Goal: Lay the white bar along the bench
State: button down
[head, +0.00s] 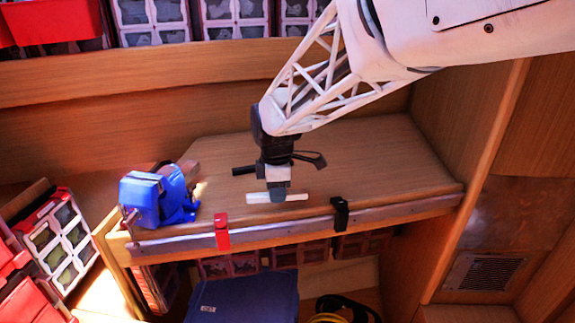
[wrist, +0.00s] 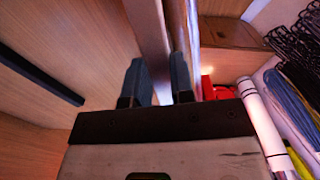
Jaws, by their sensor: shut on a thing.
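The white bar (head: 260,198) is near the front edge of the wooden bench (head: 375,165) in the head view. My gripper (head: 282,193) points down and is shut on the bar, with bar ends showing on both sides. The bar runs roughly parallel to the front edge; I cannot tell whether it touches the bench top. In the wrist view the bar (wrist: 149,30) passes between the two fingers of my gripper (wrist: 158,82) and looks shaded. My gripper hides part of the bar.
A blue vise (head: 155,200) stands at the bench's left end. A red clip (head: 222,232) and a black clip (head: 340,214) sit on the metal front rail (head: 285,228). A dark bar (wrist: 40,72) lies farther back on the bench. The bench's right side is clear.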

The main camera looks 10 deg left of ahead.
jog(key=s+d+n, duration=0.1)
jog(key=s, duration=0.9)
jog(key=shift+s+d, duration=0.35)
jog(key=shift+d, duration=0.05)
jog(key=shift+w+a+r, duration=0.1)
send_over(258, 205)
jog(key=shift+f, duration=0.7)
jog(key=shift+f, duration=0.15)
jog(key=shift+f, duration=1.65)
jog(key=shift+f, duration=0.15)
jog(key=c, duration=1)
grip_release()
